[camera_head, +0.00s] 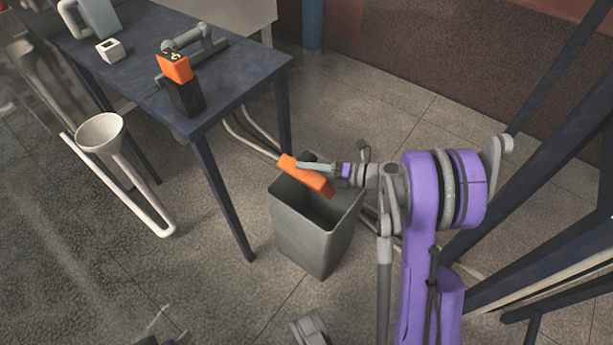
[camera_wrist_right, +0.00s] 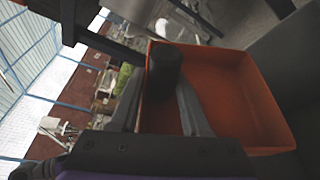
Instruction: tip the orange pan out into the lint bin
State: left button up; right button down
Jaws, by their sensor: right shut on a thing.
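The orange pan (camera_head: 311,180) is over the mouth of the grey lint bin (camera_head: 312,240), its long side slanting down to the right. My right gripper (camera_head: 318,169) is shut on the pan, above the bin's opening. In the right wrist view the pan (camera_wrist_right: 245,100) shows its open inside, which looks bare, and the fingers close on a dark round grip (camera_wrist_right: 164,68) at its edge. The pan appears turned well over on its side; its exact tilt is hard to tell. The bin stands upright on the floor and its bottom is hidden.
A dark table (camera_head: 225,82) stands at the upper left, bearing an orange-and-black box (camera_head: 185,95) and a small white block (camera_head: 110,49). A pale funnel (camera_head: 100,132) is left of it. Hoses run behind the bin. Dark frame bars (camera_head: 560,70) are at the right.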

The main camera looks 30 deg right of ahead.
jog(key=shift+r, duration=0.25)
notch_tip(320, 180, up, 4)
jog(key=n+h+p, duration=0.1)
jog(key=n, duration=0.1)
jog(key=n+h+p, duration=0.1)
jog(key=n+p, duration=0.1)
jog(key=n+h+p, duration=0.2)
jog(key=shift+s+a+r+n, duration=0.1)
jog(key=shift+r+n, duration=0.15)
jog(key=shift+n, duration=0.15)
jog(key=shift+r+n+t+h+p, duration=0.15)
jog(key=shift+r+n+h+p, duration=0.1)
jog(key=shift+n+h, duration=0.3)
jog(key=shift+r+n+t+h+p, duration=0.15)
jog(key=shift+r+n+h+p, duration=0.1)
jog(key=shift+n+h, duration=0.3)
